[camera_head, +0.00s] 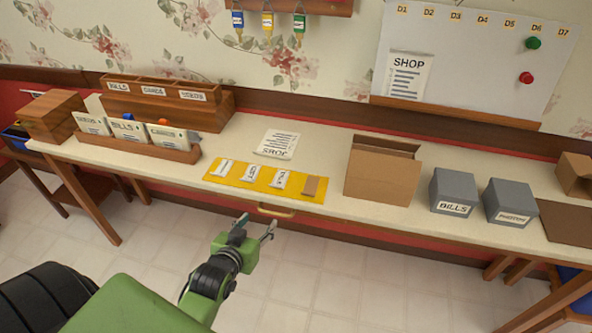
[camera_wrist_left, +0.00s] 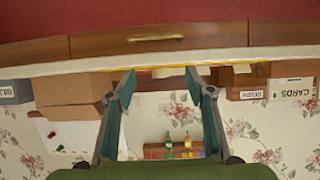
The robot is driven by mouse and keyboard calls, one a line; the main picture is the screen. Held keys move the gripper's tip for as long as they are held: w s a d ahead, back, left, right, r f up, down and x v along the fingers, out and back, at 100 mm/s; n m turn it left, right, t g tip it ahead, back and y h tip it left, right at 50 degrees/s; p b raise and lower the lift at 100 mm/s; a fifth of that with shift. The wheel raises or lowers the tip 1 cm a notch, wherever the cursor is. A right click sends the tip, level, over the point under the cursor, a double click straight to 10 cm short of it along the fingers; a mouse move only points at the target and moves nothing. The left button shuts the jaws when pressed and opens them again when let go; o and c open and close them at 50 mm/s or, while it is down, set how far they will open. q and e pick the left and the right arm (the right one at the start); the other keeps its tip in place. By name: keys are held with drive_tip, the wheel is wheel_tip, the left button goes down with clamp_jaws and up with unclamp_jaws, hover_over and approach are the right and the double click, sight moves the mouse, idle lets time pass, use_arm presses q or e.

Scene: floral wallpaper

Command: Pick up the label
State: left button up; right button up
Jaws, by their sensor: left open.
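Three white labels with dark print lie in a row on a yellow mat (camera_head: 234,183) near the table's front edge: a left label (camera_head: 221,168), a middle label (camera_head: 250,173) and a right label (camera_head: 280,179). A small brown piece (camera_head: 310,187) lies at the mat's right end. My left gripper (camera_head: 257,226) is open and empty, in front of the table edge and apart from the labels. In the left wrist view, upside down, its two fingers (camera_wrist_left: 160,80) are spread towards the table edge. The label prints are too small to read surely. My right gripper is not in view.
A printed sheet (camera_head: 277,144) lies behind the mat. An open cardboard box (camera_head: 382,172) and grey boxes, one marked BILLS (camera_head: 453,190), stand to the right. A wooden card rack (camera_head: 139,146) stands left. A drawer handle (camera_head: 276,211) sits below the table edge.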

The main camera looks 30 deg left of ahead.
use_arm(q)
approach(275, 193)
drive_tip(key=shift+t, duration=0.3)
drive_tip(key=w, duration=0.2)
drive_tip(key=w+a+p, duration=0.1)
drive_tip(key=w, duration=0.1)
drive_tip(key=shift+w+a+f, duration=0.1)
drive_tip(key=shift+w+a, duration=0.05)
drive_tip(key=shift+w, duration=0.1)
drive_tip(key=x, duration=0.4)
drive_tip(key=shift+w+p, duration=0.25)
drive_tip(key=shift+p, duration=0.05)
drive_tip(key=c, duration=0.8)
